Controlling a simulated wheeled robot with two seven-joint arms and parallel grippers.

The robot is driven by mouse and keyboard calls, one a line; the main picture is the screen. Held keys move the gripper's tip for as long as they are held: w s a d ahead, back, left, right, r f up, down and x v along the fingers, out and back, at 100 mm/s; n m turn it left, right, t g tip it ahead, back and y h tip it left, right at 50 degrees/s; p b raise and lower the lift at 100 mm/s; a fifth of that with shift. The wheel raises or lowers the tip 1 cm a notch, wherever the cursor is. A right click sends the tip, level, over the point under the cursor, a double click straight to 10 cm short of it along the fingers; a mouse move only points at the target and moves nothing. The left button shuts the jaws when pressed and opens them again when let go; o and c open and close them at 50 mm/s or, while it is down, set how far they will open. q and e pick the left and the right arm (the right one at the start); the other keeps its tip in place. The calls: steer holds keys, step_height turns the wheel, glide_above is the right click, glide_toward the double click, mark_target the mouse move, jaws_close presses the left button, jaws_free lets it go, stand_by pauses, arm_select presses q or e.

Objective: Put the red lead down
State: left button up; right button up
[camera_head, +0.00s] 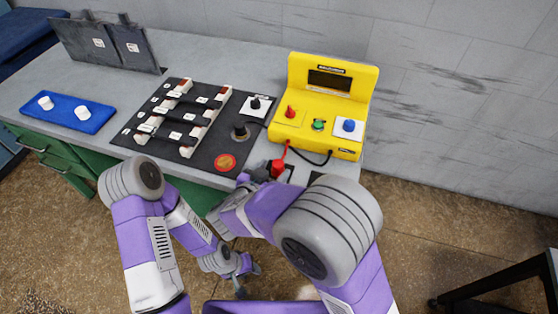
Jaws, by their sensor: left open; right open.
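The red lead (278,168) shows as a red plug near the bench's front edge, with a red cable running up to the yellow meter (331,82). My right gripper (254,175) is open at the bench edge, right beside the red plug. My arm covers part of that spot, so I cannot tell whether the fingers touch the plug or what is under it. My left gripper (248,281) is open and empty, low in front of the bench and over the floor.
A fuse or switch block (172,115), a blue plate with white knobs (68,112) and grey panels (105,42) occupy the left.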

steer(key=p+v, duration=0.1)
steer(key=v, duration=0.5)
steer(key=shift+s, duration=0.15)
